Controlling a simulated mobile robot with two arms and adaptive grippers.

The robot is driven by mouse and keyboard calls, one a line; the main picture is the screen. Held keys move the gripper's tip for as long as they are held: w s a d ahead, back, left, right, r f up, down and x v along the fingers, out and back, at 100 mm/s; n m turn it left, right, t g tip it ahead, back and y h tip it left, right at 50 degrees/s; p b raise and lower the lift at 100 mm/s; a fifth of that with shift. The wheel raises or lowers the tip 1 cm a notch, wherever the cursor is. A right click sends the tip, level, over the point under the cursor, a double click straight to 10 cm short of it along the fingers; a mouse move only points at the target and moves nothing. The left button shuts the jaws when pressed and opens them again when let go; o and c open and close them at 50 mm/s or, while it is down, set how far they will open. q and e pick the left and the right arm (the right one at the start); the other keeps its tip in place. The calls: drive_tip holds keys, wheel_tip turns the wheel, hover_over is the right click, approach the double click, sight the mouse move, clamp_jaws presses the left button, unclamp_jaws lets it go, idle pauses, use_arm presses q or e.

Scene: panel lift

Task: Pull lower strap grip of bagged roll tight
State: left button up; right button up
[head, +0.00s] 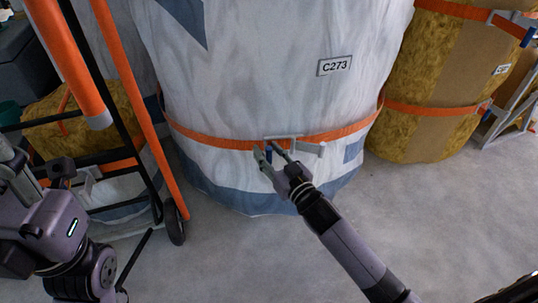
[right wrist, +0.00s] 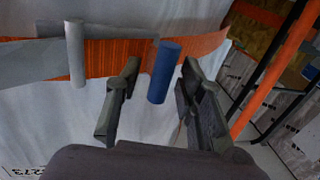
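The bagged roll (head: 250,85) stands upright in a white wrapper with blue patches and a C273 label. An orange lower strap (head: 210,141) runs around it, with a grey metal buckle (head: 309,148) at the front. The strap's blue grip is small in the head view (head: 268,154) and clear in the right wrist view (right wrist: 165,72). My right gripper (head: 268,153) is open at the strap. In the wrist view its fingers (right wrist: 158,75) stand on either side of the blue grip, with gaps visible. My left arm is at the left edge; its finger state is unclear.
A hand truck with orange rails (head: 130,85) and a black wheel (head: 175,221) stands left of the roll. A yellow roll (head: 420,80) with orange straps stands at the right. Grey floor (head: 230,260) in front is clear.

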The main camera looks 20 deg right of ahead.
drive_tip(key=shift+c, duration=0.5)
clamp_jaws()
idle(0.5)
